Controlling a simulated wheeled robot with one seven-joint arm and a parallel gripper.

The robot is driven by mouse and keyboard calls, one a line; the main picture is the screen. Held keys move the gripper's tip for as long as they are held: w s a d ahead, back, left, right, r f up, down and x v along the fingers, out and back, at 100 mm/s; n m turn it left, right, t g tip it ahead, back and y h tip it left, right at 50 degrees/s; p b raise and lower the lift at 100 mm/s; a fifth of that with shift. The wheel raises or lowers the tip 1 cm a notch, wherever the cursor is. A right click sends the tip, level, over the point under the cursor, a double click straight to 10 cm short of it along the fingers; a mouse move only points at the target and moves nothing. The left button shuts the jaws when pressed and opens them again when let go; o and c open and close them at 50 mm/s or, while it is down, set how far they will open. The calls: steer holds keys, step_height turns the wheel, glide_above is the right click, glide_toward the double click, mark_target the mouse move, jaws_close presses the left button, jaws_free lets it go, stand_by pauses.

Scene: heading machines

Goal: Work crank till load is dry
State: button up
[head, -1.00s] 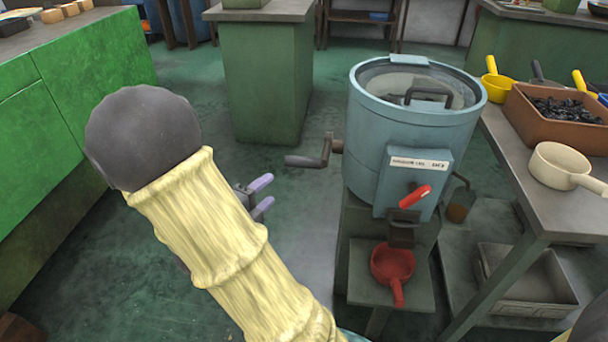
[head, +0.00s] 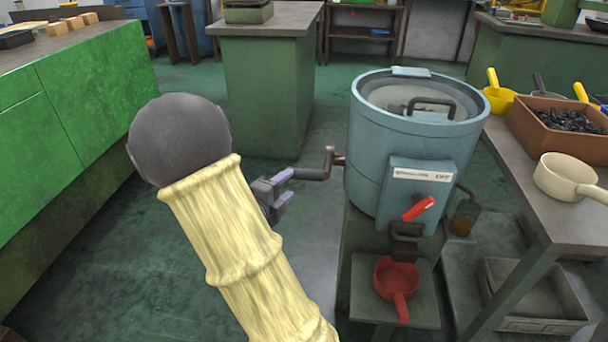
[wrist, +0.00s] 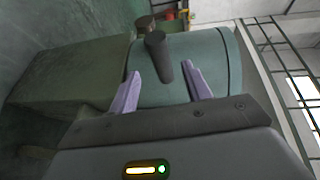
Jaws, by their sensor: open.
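The blue-grey drum machine (head: 366,150) stands at right of centre with a round lid (head: 418,98) on top. Its crank sticks out on the left side: a bent arm (head: 329,160) with a dark grip (head: 311,174) pointing left. My gripper (head: 290,185) is open, its two purple fingers just at the left end of the grip. In the wrist view the crank grip (wrist: 160,57) shows between and ahead of the fingers (wrist: 162,78); contact cannot be told. The load inside the drum is not clearly visible.
A red-handled lever (head: 419,208) sits over a spout, with a red pan (head: 396,279) below it. A bench (head: 530,215) at right holds a brown tray (head: 545,135) of dark pieces and a cream pan (head: 562,178). Green cabinets (head: 60,120) stand at left; floor between is clear.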

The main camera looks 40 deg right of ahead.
mark_target(306, 171)
steer(key=x, duration=0.3)
steer(key=b+x, duration=0.1)
steer(key=x, duration=0.4)
steer(key=shift+s+d+b, duration=0.25)
steer(key=shift+d+b, duration=0.1)
steer(key=shift+d, duration=0.1)
steer(key=shift+w+d, duration=0.15)
steer(key=shift+d, duration=0.1)
steer(key=shift+a, duration=0.1)
jaws_close()
